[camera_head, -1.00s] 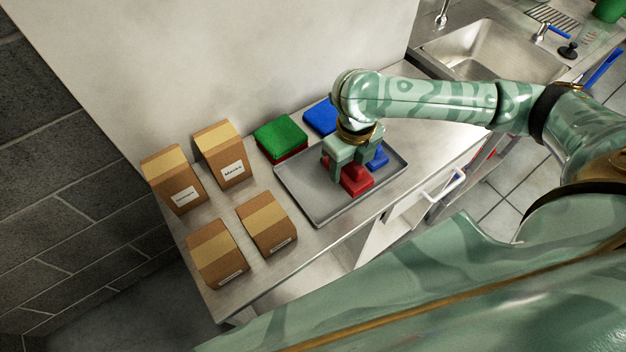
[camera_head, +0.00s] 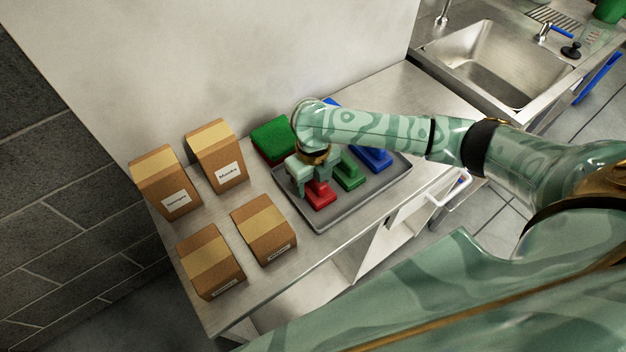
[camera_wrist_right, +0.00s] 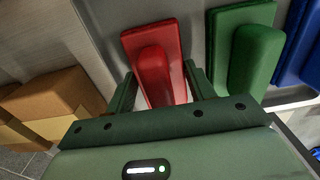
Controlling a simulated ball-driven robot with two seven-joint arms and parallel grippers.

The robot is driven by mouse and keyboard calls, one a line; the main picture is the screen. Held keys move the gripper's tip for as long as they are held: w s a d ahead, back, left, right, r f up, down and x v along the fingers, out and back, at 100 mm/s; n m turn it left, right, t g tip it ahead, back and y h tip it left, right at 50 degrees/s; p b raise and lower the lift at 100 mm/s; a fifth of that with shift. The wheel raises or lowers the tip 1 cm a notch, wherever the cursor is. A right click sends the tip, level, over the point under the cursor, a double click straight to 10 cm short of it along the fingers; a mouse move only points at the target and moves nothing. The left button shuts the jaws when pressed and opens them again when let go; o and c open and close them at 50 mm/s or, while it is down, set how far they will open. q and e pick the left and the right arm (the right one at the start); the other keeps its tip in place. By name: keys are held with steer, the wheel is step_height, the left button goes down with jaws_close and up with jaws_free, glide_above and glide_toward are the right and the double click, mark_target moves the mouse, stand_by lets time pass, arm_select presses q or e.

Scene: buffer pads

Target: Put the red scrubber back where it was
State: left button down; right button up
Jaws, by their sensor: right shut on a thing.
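The red scrubber (camera_head: 320,196) is at the left part of the grey tray (camera_head: 330,222), left of a green scrubber (camera_head: 350,174) and a blue scrubber (camera_head: 374,160). My right gripper (camera_head: 312,184) is shut on the red scrubber's handle from above. In the right wrist view the red scrubber (camera_wrist_right: 155,55) sits between my two fingers, roughly parallel to the green scrubber (camera_wrist_right: 250,55) with a gap between them. I cannot tell whether its base touches the tray. My left gripper is out of view.
Several cardboard boxes (camera_head: 210,262) stand on the left of the steel counter (camera_head: 165,235). Green and red pads (camera_head: 270,138) are stacked behind the tray. A blue pad is mostly hidden by my arm. A sink (camera_head: 500,62) lies at the far right.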

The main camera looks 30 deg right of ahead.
steer(key=shift+f, duration=0.1)
steer(key=o, duration=1)
steer(key=shift+c, duration=0.2)
step_height(320, 180, up, 12)
steer(key=p, duration=0.4)
